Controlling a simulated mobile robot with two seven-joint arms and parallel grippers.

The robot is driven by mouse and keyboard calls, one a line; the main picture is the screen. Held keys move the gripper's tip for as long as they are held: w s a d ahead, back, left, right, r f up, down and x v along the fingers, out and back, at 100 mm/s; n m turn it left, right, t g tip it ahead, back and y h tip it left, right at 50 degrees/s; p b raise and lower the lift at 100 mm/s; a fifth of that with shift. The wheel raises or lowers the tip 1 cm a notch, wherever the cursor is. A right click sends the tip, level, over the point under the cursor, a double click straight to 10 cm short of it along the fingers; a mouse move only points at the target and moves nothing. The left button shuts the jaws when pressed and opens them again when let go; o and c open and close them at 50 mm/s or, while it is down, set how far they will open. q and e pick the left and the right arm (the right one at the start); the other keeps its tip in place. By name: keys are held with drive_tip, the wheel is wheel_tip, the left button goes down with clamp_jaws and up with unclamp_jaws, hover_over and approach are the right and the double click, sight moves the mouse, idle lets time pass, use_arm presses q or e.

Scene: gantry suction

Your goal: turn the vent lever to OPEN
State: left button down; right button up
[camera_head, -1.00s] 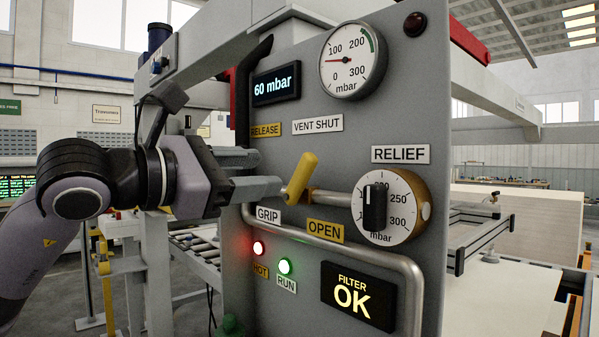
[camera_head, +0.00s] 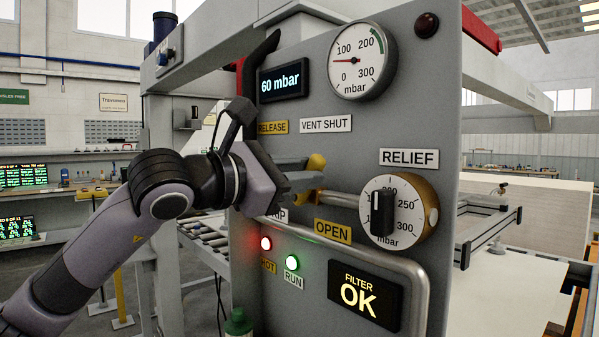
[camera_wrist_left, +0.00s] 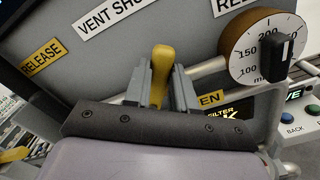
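The yellow vent lever (camera_head: 316,162) stands on the grey panel (camera_head: 400,110), its knob leaning up towards the VENT SHUT label (camera_head: 325,124). The OPEN label (camera_head: 333,231) is below it. My left gripper (camera_head: 307,174) is at the lever and partly hides it. In the left wrist view the lever (camera_wrist_left: 162,65) rises between the two fingers of my left gripper (camera_wrist_left: 166,88). The fingers are close to its sides; whether they press on it cannot be told. My right gripper is not in view.
A bent grey pipe (camera_head: 370,258) crosses the panel below. A display (camera_head: 280,85) reads 60 mbar. Free air lies left of the panel, above a roller conveyor (camera_head: 205,240).

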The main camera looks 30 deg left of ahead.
use_arm(q)
drive_tip(key=shift+f, duration=0.1)
drive_tip(key=f+m+b, duration=0.1)
drive_tip(key=m+b, duration=0.1)
drive_tip(key=m, duration=0.1)
drive_tip(key=d+f+m+b, duration=0.1)
drive_tip(key=m+b, duration=0.1)
drive_tip(key=m, duration=0.1)
drive_tip(key=d+f+m+b, duration=0.1)
drive_tip(key=m+b, duration=0.1)
drive_tip(key=m, duration=0.2)
drive_tip(key=shift+s+f, duration=0.35)
drive_tip(key=shift+f, duration=0.05)
drive_tip(key=shift+f+m, duration=0.15)
drive_tip(key=shift+m, duration=0.15)
drive_tip(key=shift+b, duration=0.35)
drive_tip(key=c, duration=0.9)
unclamp_jaws()
